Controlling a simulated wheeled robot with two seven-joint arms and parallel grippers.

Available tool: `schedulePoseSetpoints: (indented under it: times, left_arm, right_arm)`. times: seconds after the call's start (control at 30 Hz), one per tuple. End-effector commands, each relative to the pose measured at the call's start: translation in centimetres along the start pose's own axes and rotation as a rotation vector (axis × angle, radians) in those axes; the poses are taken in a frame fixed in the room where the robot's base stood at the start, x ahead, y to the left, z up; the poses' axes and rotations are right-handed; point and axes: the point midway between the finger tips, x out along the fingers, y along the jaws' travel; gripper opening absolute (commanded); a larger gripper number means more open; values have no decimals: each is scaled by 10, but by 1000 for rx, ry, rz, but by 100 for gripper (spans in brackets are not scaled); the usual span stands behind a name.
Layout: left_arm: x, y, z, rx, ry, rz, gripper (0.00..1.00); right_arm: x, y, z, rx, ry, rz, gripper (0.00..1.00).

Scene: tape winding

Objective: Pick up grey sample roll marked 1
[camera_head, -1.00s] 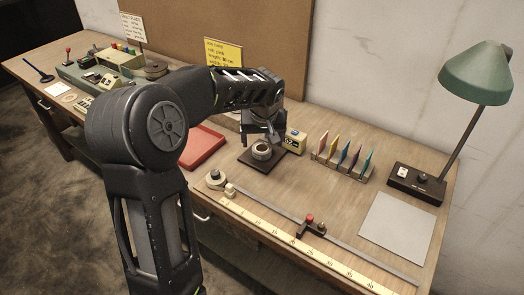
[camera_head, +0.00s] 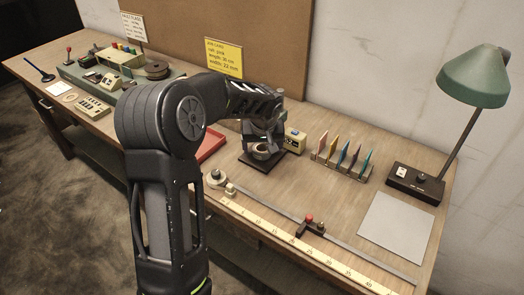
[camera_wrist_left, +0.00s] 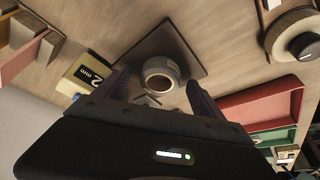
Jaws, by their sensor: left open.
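The grey sample roll (camera_head: 262,150) stands on a dark square plate (camera_head: 275,164) on the bench, below my left gripper (camera_head: 263,146). In the left wrist view the roll (camera_wrist_left: 161,78) shows from above as a ring with a pale top and an open middle. Its marking cannot be read. My left gripper (camera_wrist_left: 158,92) is open, with one finger on each side of the roll's near part. I cannot tell whether the fingers touch it. My right gripper is not in view.
A rack of coloured cards (camera_head: 341,163) is to the right, a red tray (camera_head: 210,144) to the left. A long ruler (camera_head: 290,240) with a slider runs along the front edge.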

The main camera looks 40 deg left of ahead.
Motion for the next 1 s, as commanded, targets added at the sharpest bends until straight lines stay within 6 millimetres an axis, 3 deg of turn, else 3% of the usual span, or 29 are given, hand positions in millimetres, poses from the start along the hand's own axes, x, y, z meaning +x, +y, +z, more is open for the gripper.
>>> schedulePoseSetpoints:
  times: [0.3, 1.0]
  left_arm:
    - [0, 0, 0, 0, 0, 0, 78]
    - [0, 0, 0, 0, 0, 0, 21]
  right_arm:
    - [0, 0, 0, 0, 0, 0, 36]
    - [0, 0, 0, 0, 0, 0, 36]
